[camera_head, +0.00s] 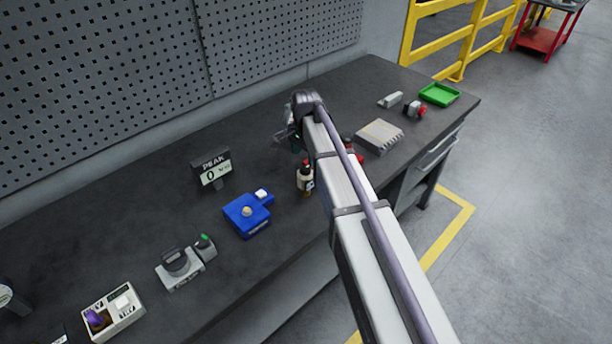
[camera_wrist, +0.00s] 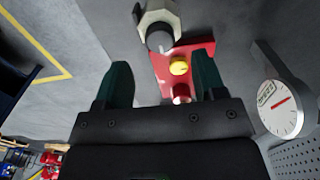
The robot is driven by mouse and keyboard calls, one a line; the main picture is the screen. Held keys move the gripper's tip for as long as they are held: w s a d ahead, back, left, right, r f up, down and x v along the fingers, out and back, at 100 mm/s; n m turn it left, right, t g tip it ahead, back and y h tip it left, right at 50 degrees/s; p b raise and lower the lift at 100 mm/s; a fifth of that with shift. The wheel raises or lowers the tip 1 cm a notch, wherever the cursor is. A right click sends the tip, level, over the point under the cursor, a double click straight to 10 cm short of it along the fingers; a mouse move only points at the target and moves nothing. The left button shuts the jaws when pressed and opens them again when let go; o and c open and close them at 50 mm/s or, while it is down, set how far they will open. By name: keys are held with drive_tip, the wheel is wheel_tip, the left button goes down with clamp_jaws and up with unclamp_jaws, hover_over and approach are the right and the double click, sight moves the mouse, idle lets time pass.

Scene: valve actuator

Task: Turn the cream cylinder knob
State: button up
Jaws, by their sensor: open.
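A cream piece (camera_wrist: 158,20) with an angular outline and a grey cylinder (camera_wrist: 160,40) on it shows at the top of the wrist view. Beside it is a red base (camera_wrist: 168,60) with a yellow round knob (camera_wrist: 180,68) and a pale, red-marked cylinder (camera_wrist: 181,92). My gripper (camera_wrist: 160,75) is open, with its dark green fingers apart and the red base seen between and beyond them; I see no contact. In the head view my gripper (camera_head: 292,138) is over the bench, mostly hidden by my arm. A small cream-and-dark object (camera_head: 305,178) stands beside the arm. I cannot tell which piece is the cream cylinder knob.
A blue box (camera_head: 246,222) with a pale round knob and a PEAK display (camera_head: 212,170) stand left of my arm. A grey ribbed block (camera_head: 379,136) and green tray (camera_head: 439,94) lie right. A round gauge (camera_wrist: 281,108) stands near the right finger.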

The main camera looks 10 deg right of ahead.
sight(306, 168)
wheel_tip(306, 168, down, 6)
drive_tip(key=b, duration=0.3)
drive_tip(key=shift+r+b, duration=0.25)
drive_tip(key=shift+b, duration=0.05)
drive_tip(key=shift+r, duration=0.1)
drive_tip(key=c, duration=0.9)
drive_tip(key=shift+c, duration=0.2)
